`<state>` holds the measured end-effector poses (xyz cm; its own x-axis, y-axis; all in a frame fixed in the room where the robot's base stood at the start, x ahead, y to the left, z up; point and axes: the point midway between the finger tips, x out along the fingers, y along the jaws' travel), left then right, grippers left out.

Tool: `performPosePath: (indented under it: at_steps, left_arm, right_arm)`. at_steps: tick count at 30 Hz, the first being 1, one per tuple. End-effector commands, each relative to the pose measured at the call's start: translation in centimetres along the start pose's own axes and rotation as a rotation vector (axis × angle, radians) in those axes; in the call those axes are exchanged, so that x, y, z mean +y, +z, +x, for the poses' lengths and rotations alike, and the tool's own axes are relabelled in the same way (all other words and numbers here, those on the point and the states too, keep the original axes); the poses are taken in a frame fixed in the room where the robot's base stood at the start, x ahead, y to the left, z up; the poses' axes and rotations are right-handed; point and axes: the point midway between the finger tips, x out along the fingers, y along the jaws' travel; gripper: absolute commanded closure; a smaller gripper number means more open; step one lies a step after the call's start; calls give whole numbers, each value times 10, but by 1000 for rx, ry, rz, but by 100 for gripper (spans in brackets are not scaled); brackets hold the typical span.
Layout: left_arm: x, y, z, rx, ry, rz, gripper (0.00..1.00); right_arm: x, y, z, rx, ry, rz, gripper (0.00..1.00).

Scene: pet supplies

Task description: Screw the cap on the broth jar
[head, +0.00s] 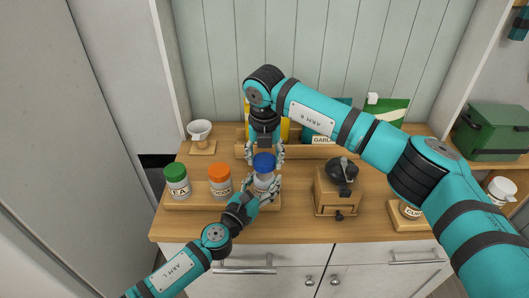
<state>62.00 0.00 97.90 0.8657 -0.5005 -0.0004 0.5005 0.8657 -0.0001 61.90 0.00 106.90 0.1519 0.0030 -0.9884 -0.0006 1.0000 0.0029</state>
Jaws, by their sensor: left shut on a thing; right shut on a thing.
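A clear jar (263,181) stands at the right end of a wooden tray (195,206), its label hidden behind gripper fingers; I take it for the broth jar. A blue cap (264,161) sits at its mouth, level as far as I can tell; whether it is threaded cannot be seen. My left gripper (262,189) comes from the front left and is shut on the jar's body. My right gripper (265,154) points down from above and is shut on the blue cap, its fingers on either side.
A green-capped jar (177,182) and an orange-capped jar (220,181) stand left on the tray. A white cup (199,133) is at the back left. A planter-like box (310,152) lines the back.

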Motion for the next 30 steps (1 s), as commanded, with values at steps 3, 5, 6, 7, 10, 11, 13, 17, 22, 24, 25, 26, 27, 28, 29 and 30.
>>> performPosePath:
  at_steps: [3,5,6,7,10,11,13,17,22,24,25,26,27,28,29,30]
  left_arm:
    - [0,0,0,1,1,0,100]
    - [0,0,0,1,1,0,100]
    - [0,0,0,1,1,0,100]
    - [0,0,0,1,1,0,100]
    - [0,0,0,1,1,0,100]
    - [0,0,0,1,1,0,100]
    - [0,-1,0,1,2,0,100]
    - [1,-1,0,1,2,0,100]
    - [1,-1,0,1,2,0,100]
    - [1,-1,0,1,2,0,100]
    - [1,-1,0,1,2,0,100]
    - [1,-1,0,1,2,0,100]
    - [1,-1,0,1,2,0,100]
    - [1,-1,0,1,2,0,100]
    - [1,-1,0,1,2,0,100]
    - [1,-1,0,1,2,0,100]
  right_arm:
    - [0,-1,4,-1,0,0,64]
    - [0,0,4,-1,0,0,64]
    - [0,-1,4,-1,0,0,64]
    - [0,-1,4,-1,0,0,64]
    - [0,-1,4,-1,0,0,64]
    - [0,-1,4,-1,0,0,64]
    - [0,-1,3,-1,0,0,64]
    - [0,-1,5,0,0,0,64]
    - [0,-2,13,0,1,1,64]
    - [0,-3,18,0,1,1,64]
    - [0,-3,19,0,1,1,64]
    - [0,-3,20,0,1,1,64]
    - [0,-4,21,0,1,1,64]
    - [0,-4,21,0,1,1,64]
    - [0,-3,21,0,1,1,64]
    - [0,-3,21,0,1,1,64]
